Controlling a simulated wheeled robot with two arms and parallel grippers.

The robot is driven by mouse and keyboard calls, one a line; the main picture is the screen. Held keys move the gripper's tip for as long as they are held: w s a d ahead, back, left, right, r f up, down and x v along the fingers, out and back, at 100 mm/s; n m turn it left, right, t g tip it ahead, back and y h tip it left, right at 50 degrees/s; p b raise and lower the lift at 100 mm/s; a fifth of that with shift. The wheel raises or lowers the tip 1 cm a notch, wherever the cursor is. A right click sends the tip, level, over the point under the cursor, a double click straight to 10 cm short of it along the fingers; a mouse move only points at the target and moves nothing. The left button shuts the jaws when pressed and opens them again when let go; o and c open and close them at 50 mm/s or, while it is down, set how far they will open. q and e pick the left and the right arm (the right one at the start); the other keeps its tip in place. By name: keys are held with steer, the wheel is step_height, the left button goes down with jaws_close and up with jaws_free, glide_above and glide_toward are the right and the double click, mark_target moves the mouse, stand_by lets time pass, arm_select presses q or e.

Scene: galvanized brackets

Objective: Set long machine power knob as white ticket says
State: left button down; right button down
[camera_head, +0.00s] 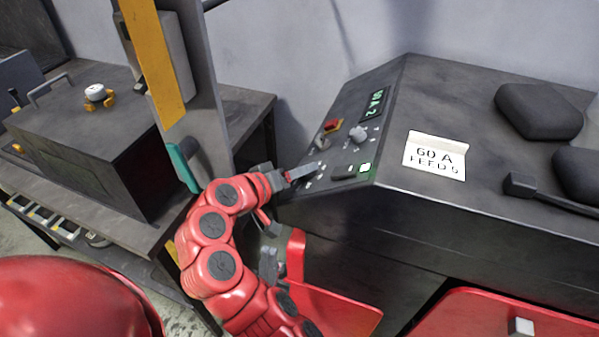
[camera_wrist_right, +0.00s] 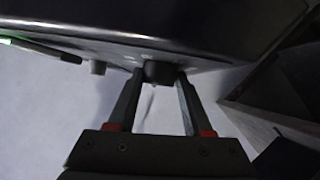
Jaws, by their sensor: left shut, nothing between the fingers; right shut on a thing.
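A dark machine with a sloped control panel (camera_head: 340,150) stands at centre right. The panel's green display (camera_head: 375,103) is hard to read, perhaps "50 A-2". My right gripper (camera_head: 304,172) is at the panel's near left end. In the right wrist view its fingers (camera_wrist_right: 160,82) are on either side of a dark knob (camera_wrist_right: 160,72), closed on it. The knob's pointer is hidden. My left gripper (camera_head: 268,226) seems to be below the panel, shut and empty, partly covered by an arm.
A grey knob (camera_head: 358,134), a red switch (camera_head: 332,125) and a lit green button (camera_head: 365,168) sit nearby on the panel. Black pads (camera_head: 538,110) lie on the machine top. A grey post with a yellow strip (camera_head: 156,60) and a bench with a dark box (camera_head: 75,130) stand left.

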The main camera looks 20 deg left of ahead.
steer(key=shift+f, duration=0.1)
steer(key=c, duration=0.6)
jaws_free()
steer(key=shift+d, duration=0.1)
steer(key=shift+s, duration=0.1)
steer(key=shift+s+a+r, duration=0.15)
steer(key=shift+a+r, duration=0.05)
steer(key=shift+r, duration=0.05)
steer(key=p+v, duration=0.2)
steer(key=v, duration=0.3)
steer(key=shift+r+p, duration=0.2)
steer(key=shift+p, duration=0.2)
steer(key=p+v, duration=0.6)
steer(key=p, duration=0.2)
steer(key=shift+s+f+p, duration=0.2)
steer(key=shift+p, duration=0.1)
